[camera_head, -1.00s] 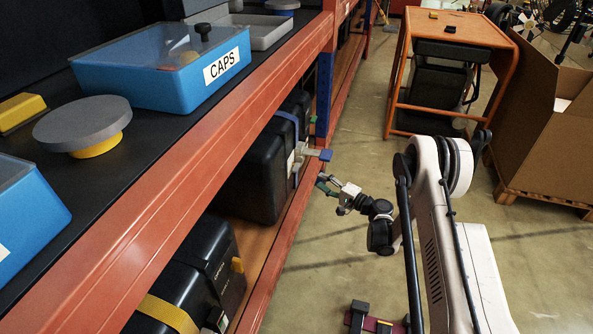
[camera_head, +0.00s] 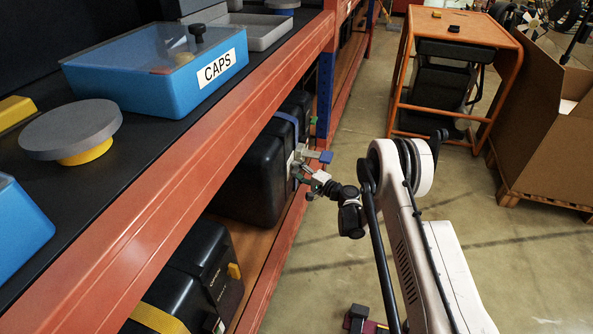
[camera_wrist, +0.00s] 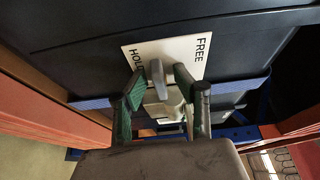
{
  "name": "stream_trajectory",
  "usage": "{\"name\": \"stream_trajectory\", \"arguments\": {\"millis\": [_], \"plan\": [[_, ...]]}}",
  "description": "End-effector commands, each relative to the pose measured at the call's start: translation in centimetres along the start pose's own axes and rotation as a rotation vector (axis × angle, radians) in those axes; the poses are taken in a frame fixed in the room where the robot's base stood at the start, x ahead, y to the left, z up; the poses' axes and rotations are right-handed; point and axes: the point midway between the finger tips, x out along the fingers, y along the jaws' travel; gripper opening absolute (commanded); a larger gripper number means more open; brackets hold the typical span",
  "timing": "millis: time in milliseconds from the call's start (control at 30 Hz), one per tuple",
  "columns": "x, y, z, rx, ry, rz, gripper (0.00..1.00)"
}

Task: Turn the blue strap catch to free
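The black case (camera_head: 250,185) on the lower shelf has a blue strap (camera_head: 286,118) around it, which also shows in the wrist view (camera_wrist: 90,103). On its front is a white plate (camera_wrist: 180,52) with the words HOLD and FREE. The catch's grey lever (camera_wrist: 157,78) stands out from the plate, its tip nearer HOLD than FREE. A blue tab (camera_head: 325,156) sticks out by the catch in the head view. My gripper (camera_wrist: 160,95) is open, with one finger on each side of the lever; contact is not clear. It also shows in the head view (camera_head: 306,178).
The orange shelf beam (camera_head: 190,150) runs above the case. A second black case (camera_head: 195,275) with a yellow strap stands nearer on the lower shelf. A blue CAPS box (camera_head: 160,75) sits on the upper shelf. The aisle floor (camera_head: 440,240) right of my arm is mostly clear.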

Motion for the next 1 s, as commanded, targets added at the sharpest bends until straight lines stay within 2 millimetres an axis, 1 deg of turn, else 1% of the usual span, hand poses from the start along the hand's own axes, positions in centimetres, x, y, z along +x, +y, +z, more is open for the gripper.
{"name": "stream_trajectory", "arguments": {"millis": [133,167,300,367,733,867,1000], "plan": [[0.00,0.00,0.00,0.000,0.000,0.000,0.29],[-0.01,0.01,0.00,0.000,0.000,0.000,0.26],[-0.02,0.00,0.00,0.000,0.000,0.000,0.07],[-0.02,0.01,0.00,0.000,0.000,0.000,0.00],[-0.02,-0.06,0.00,0.022,0.000,0.009,0.00],[-0.02,-0.15,-0.01,0.066,0.000,0.029,0.00],[-0.01,-0.36,-0.04,0.149,0.000,0.062,0.00]]}}
